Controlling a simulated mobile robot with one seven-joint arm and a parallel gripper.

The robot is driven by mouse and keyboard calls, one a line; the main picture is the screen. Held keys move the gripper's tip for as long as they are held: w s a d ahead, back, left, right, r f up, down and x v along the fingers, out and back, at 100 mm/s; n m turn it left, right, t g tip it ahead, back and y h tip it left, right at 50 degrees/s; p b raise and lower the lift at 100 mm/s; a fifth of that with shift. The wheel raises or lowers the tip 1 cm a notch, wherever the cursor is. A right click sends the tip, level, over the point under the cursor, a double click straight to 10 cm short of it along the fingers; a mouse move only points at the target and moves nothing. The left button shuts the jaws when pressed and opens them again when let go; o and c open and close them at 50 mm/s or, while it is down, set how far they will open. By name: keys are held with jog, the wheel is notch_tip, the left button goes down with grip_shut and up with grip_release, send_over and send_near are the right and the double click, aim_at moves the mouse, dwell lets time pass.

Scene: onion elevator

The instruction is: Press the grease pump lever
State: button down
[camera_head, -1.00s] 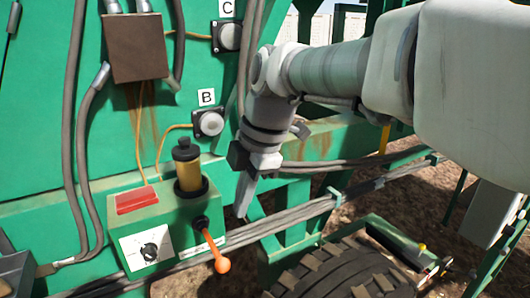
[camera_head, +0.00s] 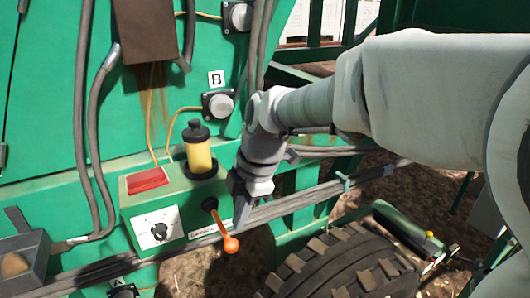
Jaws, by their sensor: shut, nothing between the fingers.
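The grease pump lever (camera_head: 222,228) is a short rod with an orange ball end. It comes out of a black boot on the front of a green pump box (camera_head: 187,200) and points down and to the right. A dark-capped yellow reservoir (camera_head: 199,155) stands on the box. My gripper (camera_head: 241,222) points down just right of the lever, its shut fingertips a little above and right of the orange ball. I cannot tell whether the fingers touch the lever. The fingers are partly hard to make out against the grey hoses behind.
The box carries a red panel (camera_head: 147,180) and a dial plate (camera_head: 158,229). Grey hoses (camera_head: 300,203) run behind my gripper. A tyre (camera_head: 335,272) lies below right. Round fitting B (camera_head: 219,103) is above. A dark tray (camera_head: 22,263) is at left.

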aim_at(236, 245)
jog(key=x, duration=0.5)
jog(key=shift+d, duration=0.1)
dwell(0.3)
jog(key=f+b, duration=0.1)
jog(key=b, duration=0.1)
jog(key=f+t+b, duration=0.1)
jog(key=b, duration=0.2)
jog(key=shift+s+d+f+y+b, duration=0.15)
jog(key=shift+s+f+y+b, duration=0.05)
jog(key=shift+f+y+b, duration=0.1)
notch_tip(236, 245, down, 6)
jog(key=t+y+b, duration=0.2)
jog(key=t+b, duration=0.1)
jog(key=b, duration=1.6)
jog(key=shift+n+t+b, duration=0.3)
jog(key=shift+t+b, duration=0.05)
jog(key=shift+t, duration=0.05)
jog(key=shift+f+y+b, duration=0.2)
jog(key=shift+y+b, duration=0.1)
jog(key=shift+b, duration=0.25)
